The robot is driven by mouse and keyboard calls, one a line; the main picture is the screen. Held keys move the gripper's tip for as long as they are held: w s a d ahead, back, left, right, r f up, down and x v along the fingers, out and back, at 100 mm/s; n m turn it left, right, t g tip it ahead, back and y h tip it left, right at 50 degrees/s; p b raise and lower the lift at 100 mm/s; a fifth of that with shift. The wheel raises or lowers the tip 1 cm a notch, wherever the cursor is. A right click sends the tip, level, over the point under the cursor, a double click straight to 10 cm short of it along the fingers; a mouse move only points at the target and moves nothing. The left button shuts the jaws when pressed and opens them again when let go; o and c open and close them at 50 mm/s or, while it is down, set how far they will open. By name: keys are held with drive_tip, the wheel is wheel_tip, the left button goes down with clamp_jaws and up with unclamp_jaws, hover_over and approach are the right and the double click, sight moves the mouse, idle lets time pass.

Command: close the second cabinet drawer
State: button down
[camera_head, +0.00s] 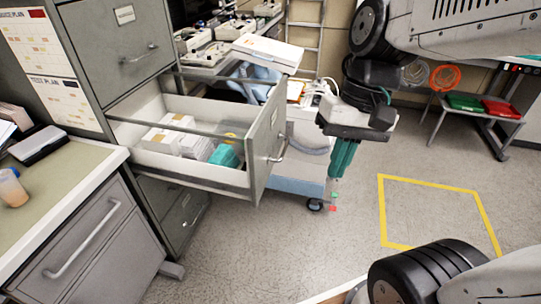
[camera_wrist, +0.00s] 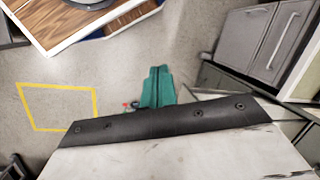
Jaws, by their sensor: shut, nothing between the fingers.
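The grey filing cabinet (camera_head: 119,62) stands at the left in the head view. Its second drawer (camera_head: 264,134) is pulled far out, with white boxes (camera_head: 176,137) and a teal item (camera_head: 226,155) inside. The drawer front has a metal handle (camera_head: 279,148) on its right-hand face. My gripper (camera_head: 334,178) has teal fingers pointing down, to the right of the drawer front and apart from it in the picture. It is shut and empty. In the wrist view the teal fingers (camera_wrist: 155,88) are together over the floor.
A counter (camera_head: 60,190) with a lower drawer unit stands at the left front. A white wheeled cart (camera_head: 300,165) is behind the open drawer. Clear floor with a yellow taped square (camera_head: 435,210) lies to the right.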

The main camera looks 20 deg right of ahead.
drive_tip(key=w+a+f+m+g+y, duration=0.2)
drive_tip(key=w+f+m+y, duration=0.35)
drive_tip(key=w, duration=0.35)
drive_tip(key=m+t+y, duration=0.6)
drive_tip(key=m+t, duration=0.8)
drive_tip(key=m, duration=0.3)
approach(267, 154)
drive_tip(key=x, duration=0.6)
drive_tip(key=shift+w+a+f, duration=0.15)
drive_tip(key=shift+w, duration=0.1)
drive_tip(key=shift+w+a, duration=0.1)
